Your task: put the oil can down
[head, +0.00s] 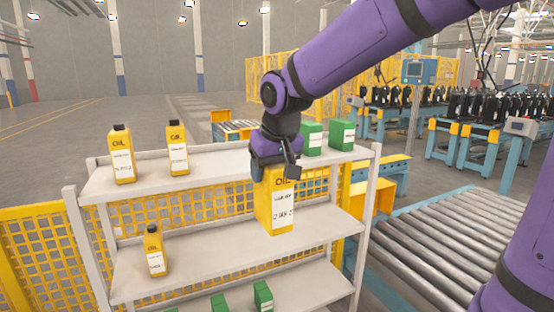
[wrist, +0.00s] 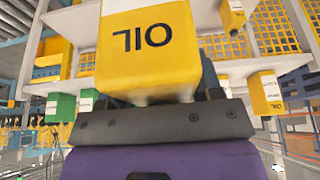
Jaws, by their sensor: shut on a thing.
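A yellow oil can (head: 276,203) with a white label hangs upright in my gripper (head: 274,163), in front of the shelf rack in the head view. My gripper is shut on the can's top. In the wrist view the can (wrist: 150,45) fills the upper middle, its OIL lettering upside down, between the jaws of my gripper (wrist: 155,115). In the head view the can's lower part overlaps the middle shelf (head: 200,270); I cannot tell whether it touches it. Two other oil cans (head: 122,154) (head: 177,148) stand on the top shelf, and a smaller one (head: 154,251) on the middle shelf.
Green boxes (head: 312,138) stand on the top shelf, right of my gripper. More green boxes (head: 263,296) stand low in the rack. A roller conveyor (head: 450,250) runs at the right. A yellow mesh fence (head: 40,255) is behind the rack. The middle shelf has bare room.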

